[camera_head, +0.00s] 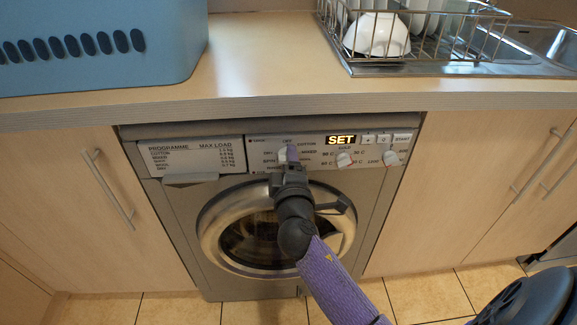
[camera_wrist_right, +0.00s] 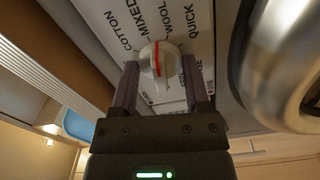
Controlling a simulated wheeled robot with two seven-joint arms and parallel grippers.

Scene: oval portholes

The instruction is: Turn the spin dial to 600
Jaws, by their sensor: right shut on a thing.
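My right gripper (camera_head: 289,163) is at the left dial (camera_wrist_right: 160,62) of the washing machine panel. In the wrist view its two fingers (camera_wrist_right: 160,88) are on either side of this round pale dial, shut on it. The dial has a red pointer line, and COTTON, MIXED, WOOL and QUICK are printed around it. Two more pale dials are on the panel in the head view: a middle dial (camera_head: 344,159) with temperature-like labels and a right dial (camera_head: 391,158). Nothing grips these two. The right dial's labels are too small to read fully. My left gripper is not in view.
The display (camera_head: 341,140) reads SET, with small buttons (camera_head: 385,139) to its right. The round door (camera_head: 222,254) lies below, partly hidden by my right arm. A blue basket (camera_head: 110,70) and a dish rack (camera_head: 345,55) stand on the counter (camera_head: 265,50) above.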

